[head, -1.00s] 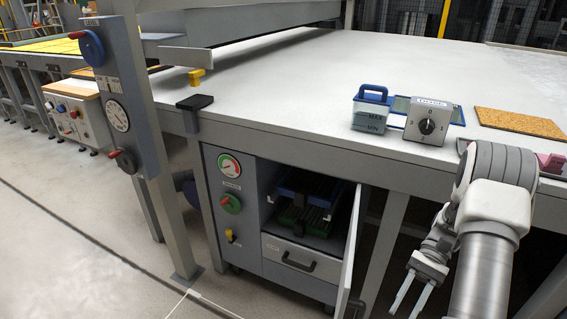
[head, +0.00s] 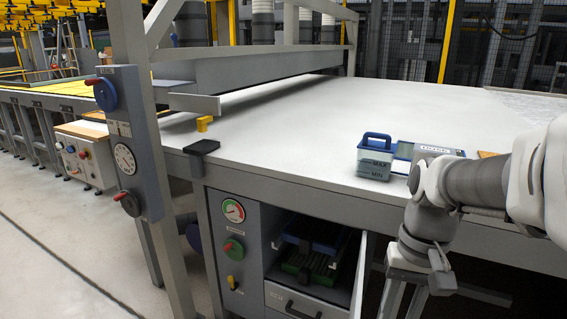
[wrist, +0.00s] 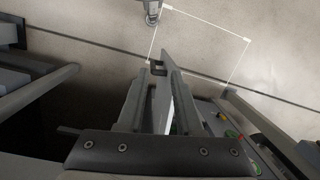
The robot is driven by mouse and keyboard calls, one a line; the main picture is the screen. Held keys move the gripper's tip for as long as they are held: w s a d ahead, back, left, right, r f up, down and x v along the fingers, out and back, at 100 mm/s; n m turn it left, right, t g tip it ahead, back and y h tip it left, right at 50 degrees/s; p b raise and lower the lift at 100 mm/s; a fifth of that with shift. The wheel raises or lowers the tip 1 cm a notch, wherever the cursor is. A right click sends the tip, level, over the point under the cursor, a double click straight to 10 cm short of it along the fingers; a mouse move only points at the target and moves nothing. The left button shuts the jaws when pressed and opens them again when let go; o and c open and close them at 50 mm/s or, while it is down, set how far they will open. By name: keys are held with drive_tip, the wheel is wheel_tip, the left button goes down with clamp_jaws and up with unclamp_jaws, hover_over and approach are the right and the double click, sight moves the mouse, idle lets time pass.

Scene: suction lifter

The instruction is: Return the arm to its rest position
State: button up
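My arm (head: 480,185) reaches in from the right side of the head view, bent, with its wrist hanging in front of the table's front edge. My gripper (head: 402,306) points down near the open cabinet door (head: 360,275); its fingertips are cut off by the lower picture edge. In the wrist view my gripper (wrist: 158,75) has its two fingers apart, with nothing held between them. The grey door with its dark handle (wrist: 157,68) shows beyond the fingers, and I cannot tell how close it is.
The grey table (head: 290,125) carries a blue-handled container (head: 375,160) and a dial box (head: 435,152), partly hidden by my arm. The cabinet (head: 240,255) below stands open, with blue and green trays inside. A control post (head: 130,150) stands left. Floor at far left is clear.

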drive_tip(key=s+a+r+n+t+h, duration=0.1)
drive_tip(key=s+a+r+n+t, duration=0.2)
drive_tip(key=s+a+r+t, duration=0.25)
wheel_tip(320, 180, up, 18)
drive_tip(key=d+t+p, duration=0.1)
drive_tip(key=p, duration=1.7)
drive_tip(key=shift+w+d, duration=0.2)
drive_tip(key=shift+d, duration=0.05)
drive_tip(key=shift+w, duration=0.1)
